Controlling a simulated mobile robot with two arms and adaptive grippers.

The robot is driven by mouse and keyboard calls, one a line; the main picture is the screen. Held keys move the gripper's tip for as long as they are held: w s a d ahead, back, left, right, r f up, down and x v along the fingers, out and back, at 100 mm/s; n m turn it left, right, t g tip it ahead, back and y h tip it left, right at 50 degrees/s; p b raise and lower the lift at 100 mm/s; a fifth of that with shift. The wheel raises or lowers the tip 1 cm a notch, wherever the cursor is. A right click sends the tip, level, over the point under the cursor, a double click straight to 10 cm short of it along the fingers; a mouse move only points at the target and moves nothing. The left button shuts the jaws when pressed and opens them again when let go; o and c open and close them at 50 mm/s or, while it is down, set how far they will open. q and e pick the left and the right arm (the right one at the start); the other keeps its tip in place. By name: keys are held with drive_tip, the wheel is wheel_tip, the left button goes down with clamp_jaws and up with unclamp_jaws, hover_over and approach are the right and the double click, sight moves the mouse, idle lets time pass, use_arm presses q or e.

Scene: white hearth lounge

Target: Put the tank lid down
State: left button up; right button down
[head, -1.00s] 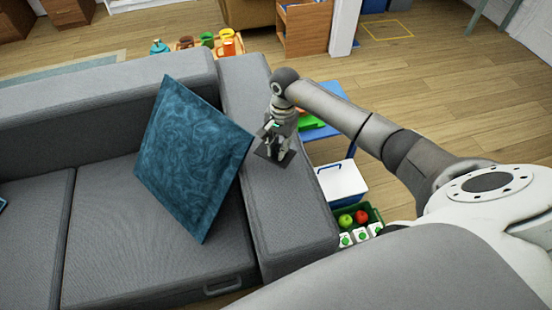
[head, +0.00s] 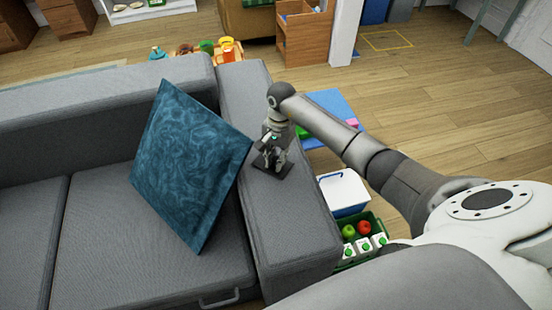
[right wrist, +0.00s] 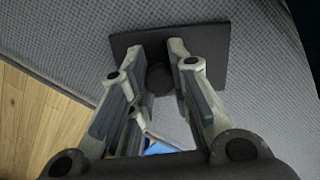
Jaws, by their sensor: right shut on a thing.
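The tank lid is a dark, flat, square plate (head: 286,170) with a round knob. My right gripper (head: 272,153) is shut on it, above the top of the grey sofa armrest (head: 290,215). In the right wrist view, the lid (right wrist: 215,62) lies flat beyond the fingers, and its knob is between the fingertips (right wrist: 162,78). Grey fabric surrounds the plate there. I cannot tell whether the lid touches the armrest. My left gripper is not in view.
A teal cushion (head: 190,165) leans on the sofa just left of the lid. Right of the armrest are a white-and-blue box (head: 343,190) and a green crate (head: 375,222) with fruit and cartons. The armrest's front part is clear.

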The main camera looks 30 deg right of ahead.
drive_tip(key=c, duration=1.3)
unclamp_jaws()
drive_tip(key=shift+c, duration=0.2)
